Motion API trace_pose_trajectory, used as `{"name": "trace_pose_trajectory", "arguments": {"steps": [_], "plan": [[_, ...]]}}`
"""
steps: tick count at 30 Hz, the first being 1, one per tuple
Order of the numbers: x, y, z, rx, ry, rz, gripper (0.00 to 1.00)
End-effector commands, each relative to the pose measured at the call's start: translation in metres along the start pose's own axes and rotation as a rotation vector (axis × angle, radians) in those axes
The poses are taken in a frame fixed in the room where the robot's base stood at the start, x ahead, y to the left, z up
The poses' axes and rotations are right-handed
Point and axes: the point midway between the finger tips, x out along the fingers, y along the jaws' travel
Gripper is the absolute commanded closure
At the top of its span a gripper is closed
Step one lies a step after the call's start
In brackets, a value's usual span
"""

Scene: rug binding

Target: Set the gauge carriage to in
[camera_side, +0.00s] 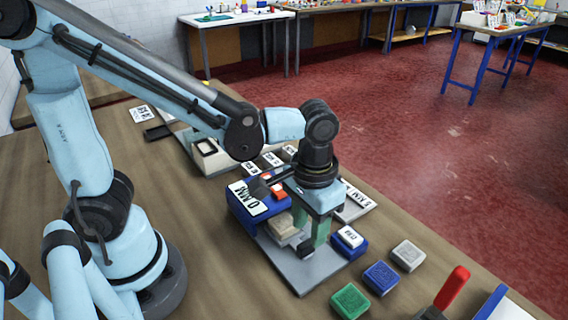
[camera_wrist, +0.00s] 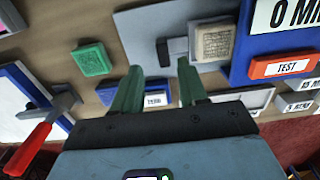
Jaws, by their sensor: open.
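The gauge is a blue housing (camera_side: 240,212) with a white "0 MM" display and red buttons, on a grey plate (camera_side: 301,276). A beige patterned block (camera_side: 282,225) sits on the plate against it; it also shows in the wrist view (camera_wrist: 213,41). A dark bracket (camera_wrist: 176,46) lies on the plate just beside this block, apparently the gauge carriage; I see no position mark for it. My gripper (camera_side: 312,242) points down over the plate, near the block. In the wrist view, its green fingers (camera_wrist: 158,80) are apart, with nothing held between them.
A blue block labelled apparently "ZERO" (camera_side: 349,239) stands close right of the fingers. Green (camera_side: 350,301), blue (camera_side: 381,277) and grey (camera_side: 408,254) blocks lie in front. A red-handled tool (camera_side: 452,288) is at the lower right. A red "TEST" button (camera_wrist: 285,67) is on the housing.

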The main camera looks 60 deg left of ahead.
Motion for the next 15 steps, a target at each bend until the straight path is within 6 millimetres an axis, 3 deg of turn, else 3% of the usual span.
{"name": "trace_pose_trajectory", "arguments": {"steps": [15], "plan": [[-0.078,0.0,0.001,0.0,0.0,0.0,0.57]]}}
